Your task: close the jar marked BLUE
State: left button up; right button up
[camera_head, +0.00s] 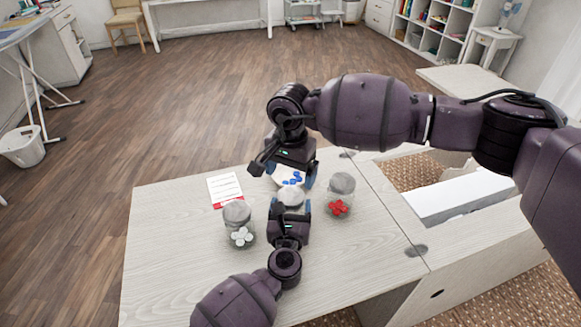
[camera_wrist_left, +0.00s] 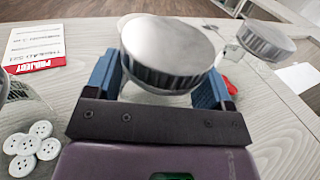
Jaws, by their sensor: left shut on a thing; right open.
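A jar with a grey ribbed lid (camera_wrist_left: 172,50) stands between the blue fingers of my left gripper (camera_wrist_left: 158,88), which is shut on it. In the head view the lid (camera_head: 291,196) shows at my left gripper (camera_head: 290,207). A little clear glass shows under the lid; the jar's contents and any BLUE mark are hidden, and I cannot tell how firmly the lid sits. My right gripper (camera_head: 288,172) is open just beyond the jar.
A lidded jar of white buttons (camera_head: 240,228) stands left of the held jar, and a lidded jar of red buttons (camera_head: 340,195) stands right. A red-and-white project card (camera_head: 225,189) lies at the back left. The table's left part (camera_head: 165,250) is clear.

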aim_at(291, 195)
jog(key=shift+f, duration=3.4)
jog(key=c, duration=0.9)
jog(key=shift+m, duration=1.7)
jog(key=shift+c, duration=0.3)
jog(key=o, duration=1)
